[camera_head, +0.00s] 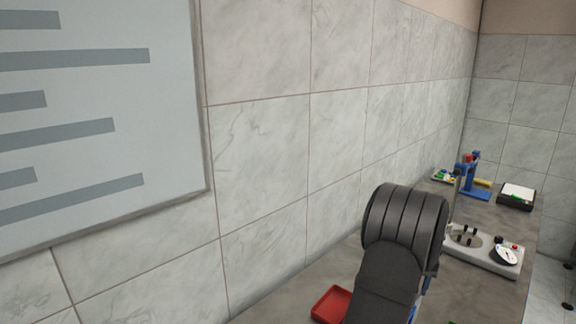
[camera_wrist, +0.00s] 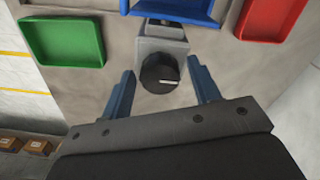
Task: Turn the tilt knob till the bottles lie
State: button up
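In the wrist view a round black knob (camera_wrist: 158,76) with a short white mark sits on the front of a grey block (camera_wrist: 162,38). My gripper (camera_wrist: 160,67) is open, with one blue finger on each side of the knob. A gap shows between each finger and the knob; whether the tips reach its depth I cannot tell. A blue tray (camera_wrist: 172,14) is behind the block, cut off by the top edge. No bottles show in either view. In the head view my dark arm hides the knob and most of my gripper.
A green tray (camera_wrist: 62,40) lies left of the block and a red tray (camera_wrist: 272,14) right. The head view shows a red tray (camera_head: 330,304), a grey device with a dial (camera_head: 484,252), a blue stand (camera_head: 468,180) and a scale-like box (camera_head: 516,194) along the bench.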

jog(key=c, duration=0.8)
jog(key=m, duration=0.9)
jog(key=shift+m, duration=0.4)
jog(key=o, duration=0.9)
jog(key=shift+c, duration=0.2)
jog(key=n, duration=0.4)
jog(key=shift+n, duration=0.4)
jog(key=n, duration=0.5)
